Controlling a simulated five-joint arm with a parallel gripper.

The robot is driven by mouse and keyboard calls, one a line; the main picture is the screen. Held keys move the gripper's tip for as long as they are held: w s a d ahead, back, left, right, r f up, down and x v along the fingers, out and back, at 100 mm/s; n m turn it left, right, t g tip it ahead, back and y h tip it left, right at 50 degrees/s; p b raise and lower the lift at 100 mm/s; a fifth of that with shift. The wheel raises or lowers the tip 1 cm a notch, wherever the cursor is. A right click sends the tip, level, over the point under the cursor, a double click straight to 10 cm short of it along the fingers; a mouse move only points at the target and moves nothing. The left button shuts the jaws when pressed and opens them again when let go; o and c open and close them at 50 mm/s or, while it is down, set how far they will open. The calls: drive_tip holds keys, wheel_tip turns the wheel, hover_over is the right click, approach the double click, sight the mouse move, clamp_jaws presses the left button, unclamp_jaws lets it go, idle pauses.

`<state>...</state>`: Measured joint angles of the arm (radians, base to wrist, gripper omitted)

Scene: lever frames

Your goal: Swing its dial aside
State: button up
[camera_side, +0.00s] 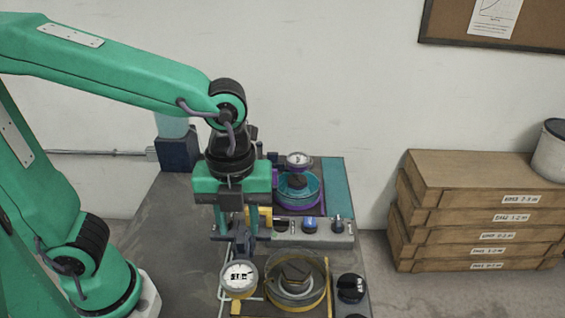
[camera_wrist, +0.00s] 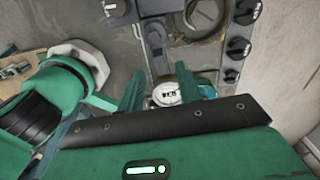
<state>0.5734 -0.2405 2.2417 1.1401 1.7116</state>
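A white-faced dial (camera_side: 240,277) is at the left of the front round fixture (camera_side: 297,281), beside its yellow-rimmed ring. A second, smaller dial (camera_side: 299,159) stands behind the rear fixture (camera_side: 298,190), which has a purple and teal ring. My gripper (camera_side: 240,226) points down above and just behind the front dial. In the wrist view my gripper (camera_wrist: 168,90) has its two green fingers spread apart, with a white dial face (camera_wrist: 167,94) showing between them. I cannot tell whether either finger touches the dial or its arm. The fingertips are partly hidden.
Dark knobs (camera_side: 352,288) stand to the right of the front fixture. A row of small controls (camera_side: 310,224) lies between the fixtures. The grey bench (camera_side: 170,235) is clear on the left. Stacked wooden boxes (camera_side: 480,210) stand apart at the right.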

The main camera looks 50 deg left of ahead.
drive_tip(key=shift+r, duration=2.3)
drive_tip(key=a+n+t, duration=0.5)
drive_tip(key=a+n, duration=0.9)
drive_tip(key=n, duration=1.2)
drive_tip(key=shift+a+f+t, duration=0.3)
drive_tip(key=shift+f, duration=0.1)
drive_tip(key=shift+s, duration=0.1)
